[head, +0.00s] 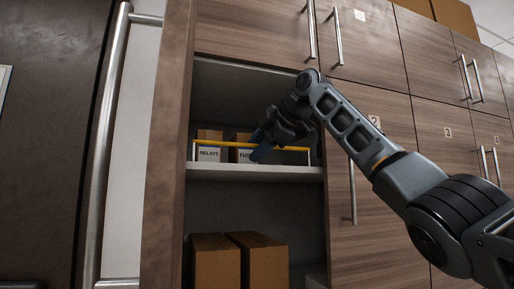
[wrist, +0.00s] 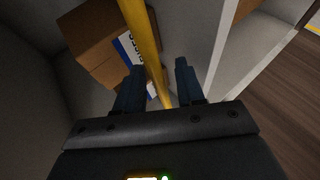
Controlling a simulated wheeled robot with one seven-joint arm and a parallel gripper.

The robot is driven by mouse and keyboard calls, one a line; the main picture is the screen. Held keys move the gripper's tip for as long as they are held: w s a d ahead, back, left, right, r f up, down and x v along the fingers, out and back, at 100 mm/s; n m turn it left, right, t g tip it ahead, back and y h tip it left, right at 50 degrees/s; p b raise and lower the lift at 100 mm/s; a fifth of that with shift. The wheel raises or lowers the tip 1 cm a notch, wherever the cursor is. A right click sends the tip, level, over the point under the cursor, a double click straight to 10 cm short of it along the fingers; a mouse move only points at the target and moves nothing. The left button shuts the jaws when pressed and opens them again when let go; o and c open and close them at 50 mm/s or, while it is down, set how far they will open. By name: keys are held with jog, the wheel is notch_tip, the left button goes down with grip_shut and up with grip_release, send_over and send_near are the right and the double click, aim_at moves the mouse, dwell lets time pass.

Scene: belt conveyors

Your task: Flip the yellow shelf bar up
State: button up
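The yellow shelf bar (head: 215,143) runs across the front of an open cabinet shelf (head: 230,173), a little above its board, with a short upright at each end. My gripper (head: 260,146) is at the bar, right of its middle, and hides part of it. In the wrist view the bar (wrist: 146,40) passes lengthwise between the two blue fingers of my gripper (wrist: 158,66). The fingers are apart, with a gap on both sides of the bar. I cannot tell whether either finger touches it.
A box labelled RELAYS (head: 209,150) and another, partly hidden box (head: 241,153) stand behind the bar. Larger cardboard boxes (head: 215,262) sit in the lower compartment. Closed wooden doors (head: 350,190) with metal handles lie right of the opening.

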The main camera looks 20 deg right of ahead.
jog(key=b+v, duration=0.2)
jog(key=v, duration=0.5)
jog(key=shift+s+d+r, duration=0.15)
jog(key=shift+s+r, duration=0.05)
jog(key=shift+s, duration=0.1)
dwell(0.4)
